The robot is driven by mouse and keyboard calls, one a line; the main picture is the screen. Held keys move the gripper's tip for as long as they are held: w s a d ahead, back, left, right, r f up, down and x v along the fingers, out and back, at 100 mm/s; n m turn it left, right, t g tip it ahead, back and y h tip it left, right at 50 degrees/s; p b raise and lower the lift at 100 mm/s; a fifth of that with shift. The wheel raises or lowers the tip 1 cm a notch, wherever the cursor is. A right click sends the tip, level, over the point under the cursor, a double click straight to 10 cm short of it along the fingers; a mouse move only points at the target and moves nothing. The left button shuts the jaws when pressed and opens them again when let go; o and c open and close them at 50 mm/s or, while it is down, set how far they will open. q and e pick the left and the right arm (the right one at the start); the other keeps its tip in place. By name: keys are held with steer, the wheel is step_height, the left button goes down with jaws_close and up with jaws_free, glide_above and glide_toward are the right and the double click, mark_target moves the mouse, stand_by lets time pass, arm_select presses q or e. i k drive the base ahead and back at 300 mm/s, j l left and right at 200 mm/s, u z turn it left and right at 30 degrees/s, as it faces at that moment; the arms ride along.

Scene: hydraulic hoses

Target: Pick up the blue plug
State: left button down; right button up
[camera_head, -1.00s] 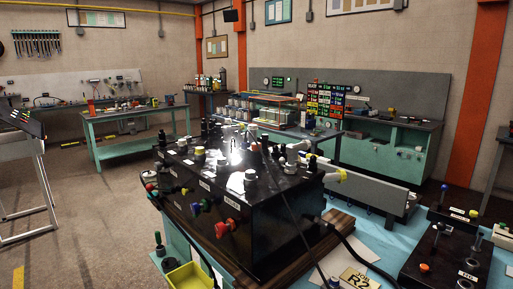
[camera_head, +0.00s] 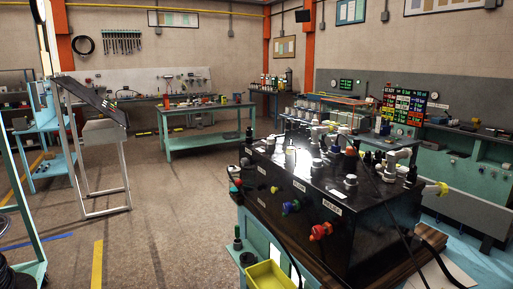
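A blue plug (camera_head: 291,207) sits on the front side of a large black box (camera_head: 345,262), in the middle of a row of coloured fittings. A red plug (camera_head: 320,230) is to its right and lower in the picture. A smaller fitting (camera_head: 274,190) is to its left. Whether the blue plug is seated in a port is too small to tell. Neither of my grippers shows in this view.
The black box stands on a teal bench with a yellow bin (camera_head: 271,275) at its front. A teal table (camera_head: 208,140) is behind, and a slanted panel stand (camera_head: 97,150) is at left. Open floor (camera_head: 185,215) lies between the stand and the bench.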

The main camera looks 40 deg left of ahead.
mark_target(336, 149)
steer(key=u, duration=0.75)
steer(key=z, duration=0.35)
steer(key=i+j+z, duration=0.25)
steer(key=j, duration=0.15)
steer(key=j+z, duration=0.2)
steer(key=j, duration=0.25)
steer(key=i+j+z, duration=0.25)
steer(key=j, duration=0.2)
steer(key=k, duration=0.1)
